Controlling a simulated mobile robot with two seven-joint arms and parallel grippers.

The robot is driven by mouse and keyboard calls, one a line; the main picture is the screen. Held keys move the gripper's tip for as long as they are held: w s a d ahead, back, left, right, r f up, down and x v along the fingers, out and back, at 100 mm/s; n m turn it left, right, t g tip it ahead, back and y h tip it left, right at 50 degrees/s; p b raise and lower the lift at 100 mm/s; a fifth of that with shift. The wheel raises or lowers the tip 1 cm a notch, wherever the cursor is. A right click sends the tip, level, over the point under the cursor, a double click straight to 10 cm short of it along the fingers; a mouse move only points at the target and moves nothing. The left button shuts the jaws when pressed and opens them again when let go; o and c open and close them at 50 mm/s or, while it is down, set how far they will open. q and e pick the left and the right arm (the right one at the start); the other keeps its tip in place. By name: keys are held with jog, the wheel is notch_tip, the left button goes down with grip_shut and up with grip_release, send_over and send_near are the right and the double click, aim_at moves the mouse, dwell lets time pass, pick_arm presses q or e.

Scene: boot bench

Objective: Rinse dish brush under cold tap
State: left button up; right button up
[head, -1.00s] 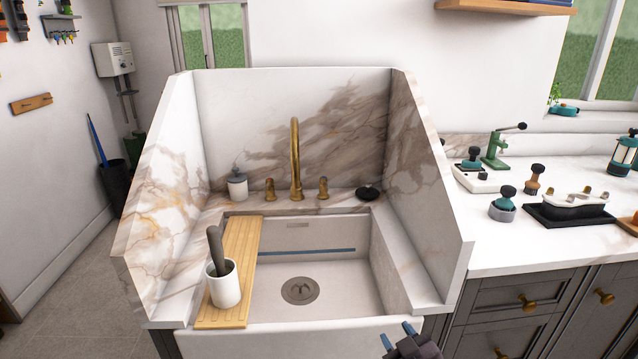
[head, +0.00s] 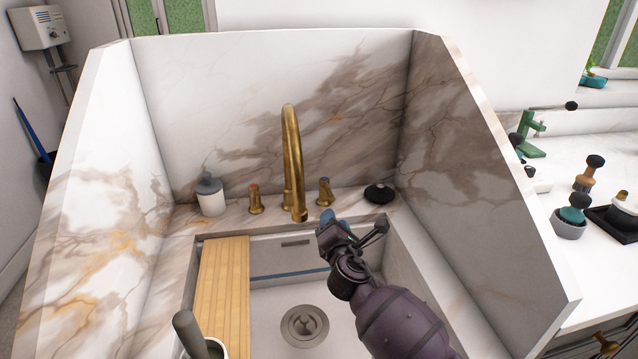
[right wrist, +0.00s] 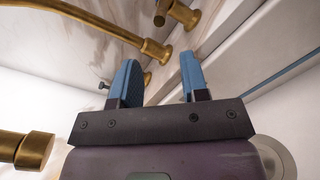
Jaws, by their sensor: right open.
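A grey handle (head: 188,330), likely the dish brush's, stands tilted in a white cup (head: 216,348) at the bottom left of the head view; its lower part is hidden in the cup. The brass tap spout (head: 292,160) arches over the back of the sink. Its right handle (head: 325,190) has a blue mark, its left handle (head: 254,198) a red one. My right gripper (head: 334,228) is open and empty, below and close in front of the blue-marked handle. In the right wrist view its blue fingers (right wrist: 158,64) are apart, with brass tap parts beyond them. My left gripper is out of view.
A wooden board (head: 222,300) lies along the left of the sink basin, with a drain (head: 304,325) right of it. A white dispenser (head: 209,197) and a black disc (head: 379,193) stand on the back ledge. Tall marble side walls (head: 480,190) close in the sink.

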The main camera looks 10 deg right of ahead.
aim_at(331, 193)
jog(key=w+n, duration=0.1)
jog(key=w, duration=0.2)
jog(key=w+d+b, duration=0.1)
jog(key=w, duration=0.2)
jog(key=w+n+b, duration=0.1)
jog(key=w, duration=0.2)
jog(key=shift+d+n+h, duration=0.2)
jog(key=shift+n+h, duration=0.1)
jog(key=shift+w+b, duration=0.4)
jog(key=shift+w, duration=0.15)
jog(key=shift+w+r, duration=0.15)
jog(key=shift+w, duration=0.05)
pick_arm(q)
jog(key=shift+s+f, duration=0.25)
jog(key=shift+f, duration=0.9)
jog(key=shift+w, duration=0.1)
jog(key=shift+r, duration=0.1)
